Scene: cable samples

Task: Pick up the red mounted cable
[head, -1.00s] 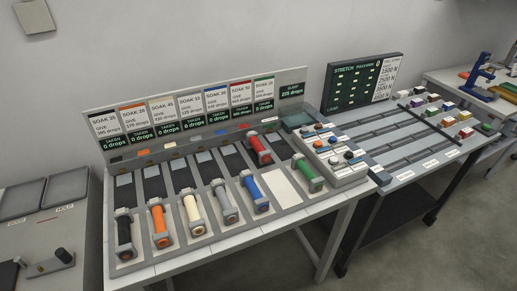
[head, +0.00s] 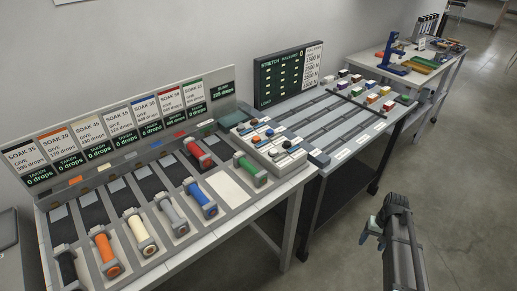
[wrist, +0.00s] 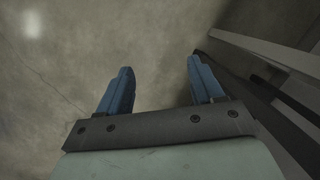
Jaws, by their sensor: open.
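The red mounted cable (head: 199,154) lies in its lane toward the back of the soak rack, set farther back than the other cables. Black (head: 68,266), orange (head: 105,250), cream (head: 140,235), grey (head: 172,215), blue (head: 201,199) and green (head: 250,170) mounted cables lie in the other lanes. My gripper (head: 373,229) is at the lower right of the head view, over the floor and well apart from the rack. In the wrist view its two blue fingers (wrist: 158,88) are apart with only floor between them.
A sign panel (head: 130,125) stands behind the rack. A block of knobs (head: 268,142) sits right of it. The stretch table (head: 340,118) and a farther bench (head: 400,62) stand to the right. The floor (head: 465,190) on the right is clear.

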